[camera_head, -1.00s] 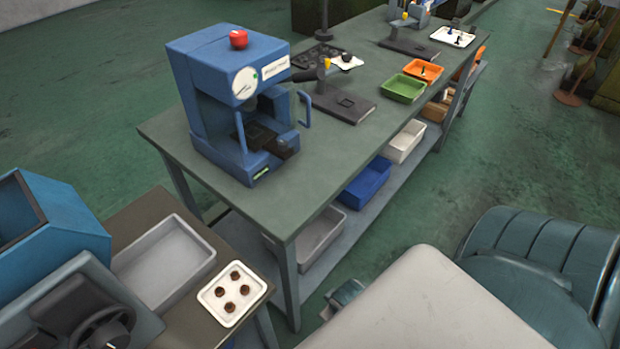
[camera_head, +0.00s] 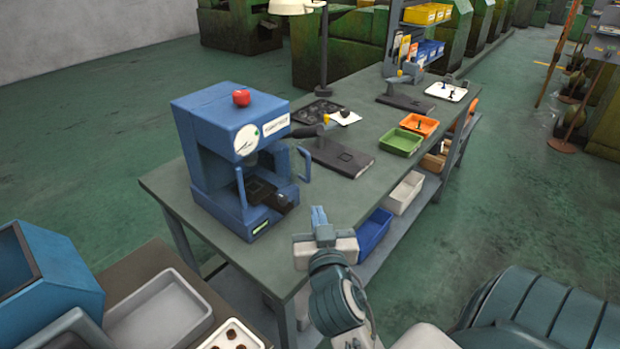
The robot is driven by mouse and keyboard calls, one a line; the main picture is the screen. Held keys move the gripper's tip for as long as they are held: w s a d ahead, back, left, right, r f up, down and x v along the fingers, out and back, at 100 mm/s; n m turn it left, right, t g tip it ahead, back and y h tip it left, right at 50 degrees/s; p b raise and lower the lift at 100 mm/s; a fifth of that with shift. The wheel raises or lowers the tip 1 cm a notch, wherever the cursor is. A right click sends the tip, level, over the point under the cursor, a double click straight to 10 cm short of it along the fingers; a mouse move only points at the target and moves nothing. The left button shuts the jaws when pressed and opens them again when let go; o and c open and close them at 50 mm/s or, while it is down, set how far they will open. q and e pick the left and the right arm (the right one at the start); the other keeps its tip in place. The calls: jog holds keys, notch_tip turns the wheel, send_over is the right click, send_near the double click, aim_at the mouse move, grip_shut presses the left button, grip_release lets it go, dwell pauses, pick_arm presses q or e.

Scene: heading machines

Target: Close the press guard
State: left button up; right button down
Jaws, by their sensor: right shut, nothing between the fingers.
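The blue press (camera_head: 220,170) stands on the near left end of the long workbench, with a red button (camera_head: 241,97) on its top. Its front opening faces right and toward me and is uncovered, showing a dark tooling plate (camera_head: 262,190) inside. A blue loop handle (camera_head: 306,164) stands out at the right of the press, apart from the opening. It seems to belong to the guard; the guard panel itself is hard to make out. My right gripper (camera_head: 318,215) is shut and empty at the bench's front edge, below and right of the handle, apart from it. My left gripper is out of view.
A lamp (camera_head: 322,60) stands at the back. A grey bin (camera_head: 158,312) sits on the side table at lower left.

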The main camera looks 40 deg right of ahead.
aim_at(307, 170)
jog(key=p+x, duration=0.5)
jog(key=x, duration=0.8)
jog(key=shift+f, duration=0.1)
jog(key=shift+w+d, duration=0.15)
jog(key=shift+f, duration=0.1)
jog(key=shift+w+d+n+t+y, duration=0.3)
jog(key=shift+w+n+y, duration=0.2)
jog(key=shift+w+y, duration=0.25)
jog(key=shift+w+d+b, duration=0.25)
jog(key=shift+w+b, duration=0.35)
jog(key=shift+w, duration=0.1)
jog(key=shift+a, duration=0.1)
